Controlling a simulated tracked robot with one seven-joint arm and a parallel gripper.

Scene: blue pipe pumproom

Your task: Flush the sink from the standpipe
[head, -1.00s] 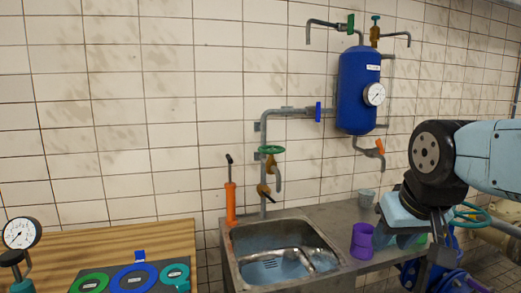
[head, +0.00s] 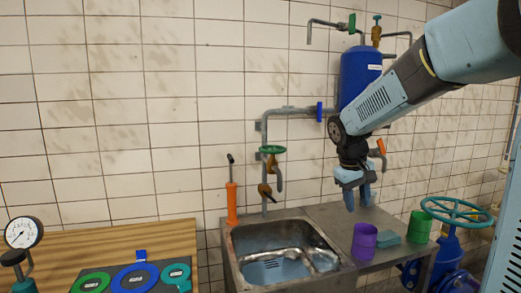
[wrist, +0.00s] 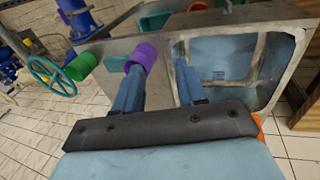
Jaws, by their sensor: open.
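The steel sink (head: 240,262) stands below the wall, its basin open; it also shows in the wrist view (wrist: 262,28). The grey standpipe (head: 264,133) runs up the wall behind it, with a green handwheel (head: 272,149), a brass tap with a downward spout (head: 266,190) and a blue valve handle (head: 319,112). My gripper (head: 357,203) points down, open and apparently empty, right of the sink over the steel bench. In the wrist view its fingers (wrist: 160,88) are spread, the left one overlapping the purple cup's edge; contact cannot be told.
A purple cup (head: 364,242), teal block (head: 389,239) and green cup (head: 419,227) are on the bench. An orange hand pump (head: 231,200) stands at the sink's back left. My arm partly hides the blue tank (head: 357,72). A teal handwheel (head: 456,211) is at right.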

